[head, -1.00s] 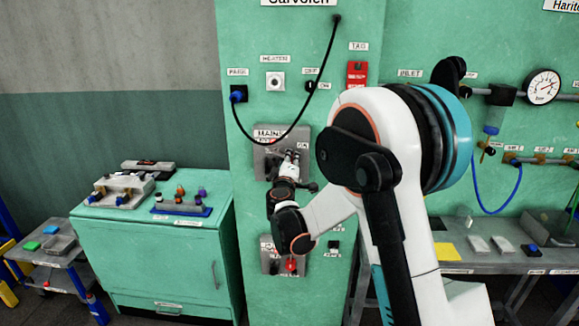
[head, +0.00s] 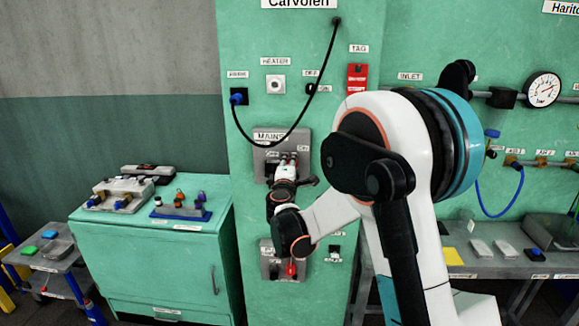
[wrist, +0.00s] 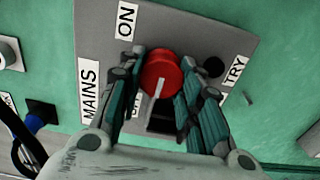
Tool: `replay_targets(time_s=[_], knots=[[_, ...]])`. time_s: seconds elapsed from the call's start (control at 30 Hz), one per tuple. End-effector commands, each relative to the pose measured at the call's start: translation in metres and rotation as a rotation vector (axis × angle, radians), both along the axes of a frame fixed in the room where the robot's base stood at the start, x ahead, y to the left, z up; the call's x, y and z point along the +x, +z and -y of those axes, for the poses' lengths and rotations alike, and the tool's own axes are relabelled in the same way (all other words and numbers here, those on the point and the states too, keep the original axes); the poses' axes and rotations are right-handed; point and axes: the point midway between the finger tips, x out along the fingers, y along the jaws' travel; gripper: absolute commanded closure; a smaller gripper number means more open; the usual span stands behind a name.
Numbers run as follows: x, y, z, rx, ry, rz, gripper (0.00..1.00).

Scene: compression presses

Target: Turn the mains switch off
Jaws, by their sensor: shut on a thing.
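A label below the knob is mostly hidden by a finger. My gripper (wrist: 160,90) has its teal and grey fingers on both sides of the knob and is shut on it. In the head view my gripper (head: 287,165) is at the mains plate (head: 262,165), and its fingers hide most of the knob.
A TRY label (wrist: 236,70) and a dark round button (wrist: 213,67) are close beside the fingers. A black cable (head: 303,118) hangs in a loop above the plate. A lower plate with a red knob (head: 291,269) is below my wrist. A green cabinet (head: 150,265) stands left.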

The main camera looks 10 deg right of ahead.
Motion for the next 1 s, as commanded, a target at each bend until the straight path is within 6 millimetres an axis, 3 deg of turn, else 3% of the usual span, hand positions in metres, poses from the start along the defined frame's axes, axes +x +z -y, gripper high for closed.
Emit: replay_targets(time_s=[0.2, 0.23, 0.3, 0.73, 1.0], knots=[[0.000, 0.000, -0.001, -0.001, 0.002, 0.000, 1.00], [0.000, 0.000, -0.001, -0.001, 0.002, 0.000, 0.64], [0.000, 0.000, -0.001, -0.001, 0.001, 0.000, 0.48], [-0.005, 0.000, -0.002, 0.000, 0.001, 0.000, 0.47], [-0.048, 0.000, -0.017, 0.000, 0.003, 0.000, 0.47]])
